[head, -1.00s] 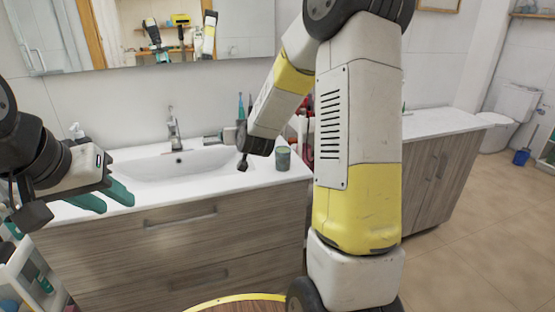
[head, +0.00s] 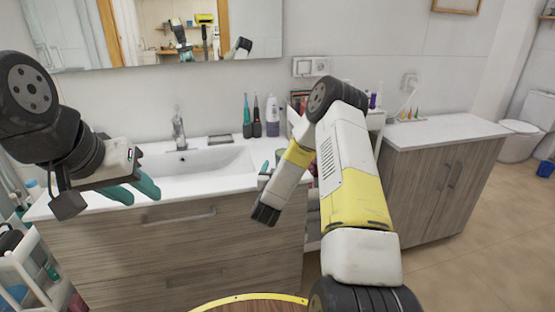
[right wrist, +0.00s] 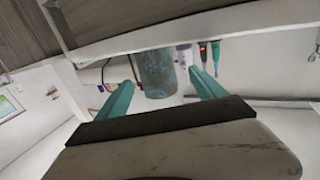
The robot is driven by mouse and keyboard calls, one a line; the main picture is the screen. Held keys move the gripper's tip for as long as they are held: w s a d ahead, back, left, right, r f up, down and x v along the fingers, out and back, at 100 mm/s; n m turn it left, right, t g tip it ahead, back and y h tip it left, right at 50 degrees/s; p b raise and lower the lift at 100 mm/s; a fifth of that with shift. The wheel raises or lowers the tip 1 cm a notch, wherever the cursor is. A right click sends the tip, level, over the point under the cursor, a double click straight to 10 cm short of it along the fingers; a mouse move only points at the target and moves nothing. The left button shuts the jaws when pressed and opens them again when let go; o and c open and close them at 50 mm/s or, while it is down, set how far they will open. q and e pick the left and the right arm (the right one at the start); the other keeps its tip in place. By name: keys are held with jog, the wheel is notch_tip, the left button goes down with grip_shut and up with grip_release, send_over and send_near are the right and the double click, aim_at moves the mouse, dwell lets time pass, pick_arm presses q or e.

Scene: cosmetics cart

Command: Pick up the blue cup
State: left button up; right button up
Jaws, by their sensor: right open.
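The blue cup (right wrist: 157,72) is a mottled blue-grey cylinder in the right wrist view, seen between the two teal fingers of my right gripper (right wrist: 161,77). The fingers are open, and I see no contact with the cup. In the head view a small part of the cup (head: 280,157) shows at the right end of the sink counter, mostly behind my right arm. That arm also hides most of the right gripper there. My left gripper (head: 143,194) hangs over the left front of the counter, its teal fingers apart and empty.
The sink basin (head: 195,168) lies left of the cup. Toothbrushes (head: 251,116) and a pale bottle (head: 272,116) stand behind it. A white cart (head: 35,270) is at the lower left. A second cabinet (head: 430,180) stands to the right.

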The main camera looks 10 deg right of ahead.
jog(key=shift+w+d+f, duration=0.15)
jog(key=shift+w+d, duration=0.25)
jog(key=shift+w, duration=0.05)
jog(key=x, duration=0.7)
jog(key=shift+c, duration=0.3)
jog(key=c, duration=1.6)
jog(key=shift+c, duration=0.2)
jog(key=shift+r, duration=0.4)
